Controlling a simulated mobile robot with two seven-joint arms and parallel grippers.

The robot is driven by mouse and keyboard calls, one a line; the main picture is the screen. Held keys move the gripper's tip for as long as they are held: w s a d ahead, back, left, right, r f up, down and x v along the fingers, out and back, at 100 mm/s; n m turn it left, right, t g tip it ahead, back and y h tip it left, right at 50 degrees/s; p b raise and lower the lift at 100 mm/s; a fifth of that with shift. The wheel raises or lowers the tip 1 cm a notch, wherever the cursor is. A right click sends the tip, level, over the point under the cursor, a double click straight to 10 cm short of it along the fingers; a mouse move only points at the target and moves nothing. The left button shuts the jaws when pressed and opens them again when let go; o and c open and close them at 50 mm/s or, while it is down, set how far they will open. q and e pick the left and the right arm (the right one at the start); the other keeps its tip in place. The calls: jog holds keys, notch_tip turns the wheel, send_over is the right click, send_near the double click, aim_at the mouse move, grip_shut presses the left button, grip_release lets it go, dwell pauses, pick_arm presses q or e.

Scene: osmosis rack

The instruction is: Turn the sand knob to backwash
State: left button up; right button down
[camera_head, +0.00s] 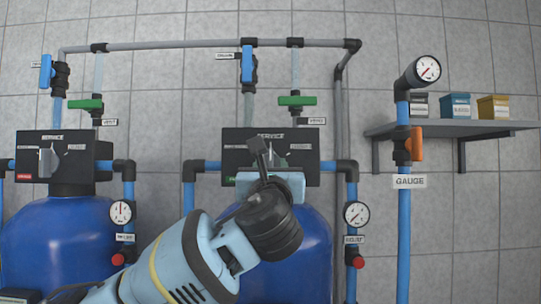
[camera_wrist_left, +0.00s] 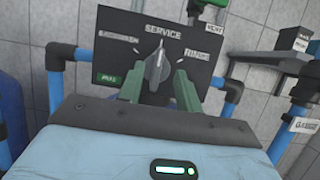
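A dark valve panel (camera_head: 310,160) with a SERVICE label stands on the right blue tank (camera_head: 305,245). In the left wrist view its grey knob (camera_wrist_left: 158,68) points up toward SERVICE. Smaller labels sit left and right of it; I cannot read them surely. My left gripper (camera_head: 270,165) is in front of this panel. In the left wrist view its two green fingers (camera_wrist_left: 160,88) are apart, one on each side of the knob's lower part; I cannot tell whether they touch it. No label I can read says sand. My right gripper is not in view.
A similar panel (camera_head: 75,150) with a grey knob (camera_head: 46,160) tops the left blue tank (camera_head: 60,240). Pipes, green-handled valves and gauges surround both tanks. A gauge pipe (camera_head: 403,235) stands at right, before a shelf (camera_head: 470,128) with small boxes.

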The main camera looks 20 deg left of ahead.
aim_at(271, 155)
pick_arm(q)
jog(key=shift+x, duration=3.7)
jog(key=shift+c, duration=0.2)
jog(key=shift+f, duration=0.1)
grip_shut()
